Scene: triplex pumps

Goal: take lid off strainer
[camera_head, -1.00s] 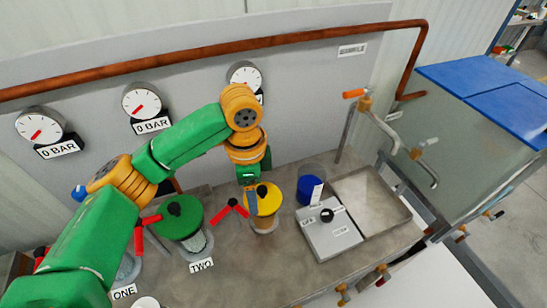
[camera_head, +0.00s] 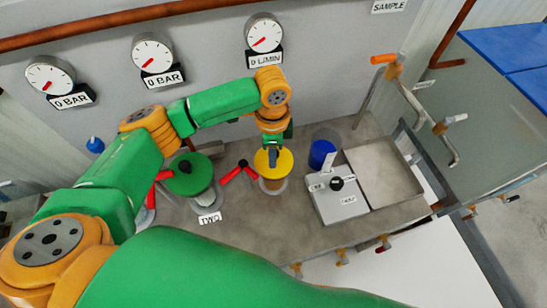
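A round yellow lid (camera_head: 264,166) sits on a clear-walled cylindrical vessel on the bench. A green lid with a dark knob (camera_head: 190,174) sits on a similar vessel to its left, by a sign reading TWO. I cannot tell from markings which vessel is the strainer. My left gripper (camera_head: 273,160) points down over the yellow lid and covers its middle, hiding the knob there. Its fingers are narrow and dark, and whether they are closed on the knob is not clear. My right gripper is out of view.
A red-handled valve (camera_head: 240,170) lies between the two vessels. A blue cylinder (camera_head: 322,154) and a grey box with a black knob (camera_head: 338,196) stand right of the yellow lid, beside an open tray (camera_head: 428,206). Gauges (camera_head: 264,32) line the back wall.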

